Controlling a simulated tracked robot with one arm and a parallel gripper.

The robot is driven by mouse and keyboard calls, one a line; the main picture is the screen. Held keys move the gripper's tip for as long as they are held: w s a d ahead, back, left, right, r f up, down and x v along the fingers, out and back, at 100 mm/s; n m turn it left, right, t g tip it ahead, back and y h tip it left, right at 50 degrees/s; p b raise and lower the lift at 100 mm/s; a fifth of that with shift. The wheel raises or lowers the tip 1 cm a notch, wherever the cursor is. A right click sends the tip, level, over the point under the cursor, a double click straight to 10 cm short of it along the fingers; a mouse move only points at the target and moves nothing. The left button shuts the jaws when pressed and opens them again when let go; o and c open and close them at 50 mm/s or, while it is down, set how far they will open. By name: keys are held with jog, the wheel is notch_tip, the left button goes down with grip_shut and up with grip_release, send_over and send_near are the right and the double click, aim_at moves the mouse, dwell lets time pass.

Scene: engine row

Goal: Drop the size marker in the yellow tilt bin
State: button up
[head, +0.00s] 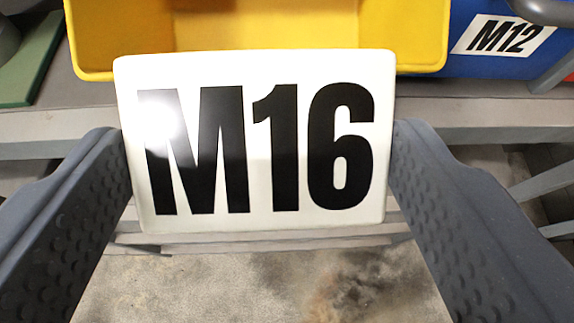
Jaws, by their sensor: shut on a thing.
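The size marker (287,215) is a white plate with black "M16" print. My gripper (260,150) is shut on it, with one dark grey finger at its left edge and one at its right edge. The plate faces me, nearly level with a slight tilt. The yellow tilt bin (420,40) is at the top of the view, behind and above the marker in the picture. The marker's top edge overlaps the bin's front lip. The bin's upper part is cut off by the frame, and part of its inside shows.
A blue bin (480,66) with a white "M12" label (503,37) stands to the right of the yellow bin. A grey shelf edge (480,118) runs below the bins. A green panel (28,70) is at the left. Stained concrete floor (200,285) shows below.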

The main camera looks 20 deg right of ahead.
jog(key=shift+w+d+r+p, duration=0.4)
jog(key=shift+w+r+p, duration=0.2)
jog(key=shift+w+p, duration=0.65)
jog(key=shift+w+d+r+p, duration=0.35)
jog(key=shift+w+r+p, duration=0.2)
jog(key=shift+w+p, duration=0.7)
jog(key=shift+w+d+r+p, duration=0.5)
jog(key=shift+w+p, duration=0.4)
jog(key=shift+w, duration=0.7)
jog(key=shift+a+r, duration=0.1)
jog(key=o, duration=1.1)
jog(key=shift+s, duration=0.15)
jog(key=b+v, duration=0.4)
jog(key=v, duration=0.9)
jog(key=shift+s+a+r, duration=0.15)
jog(key=shift+s+r, duration=0.05)
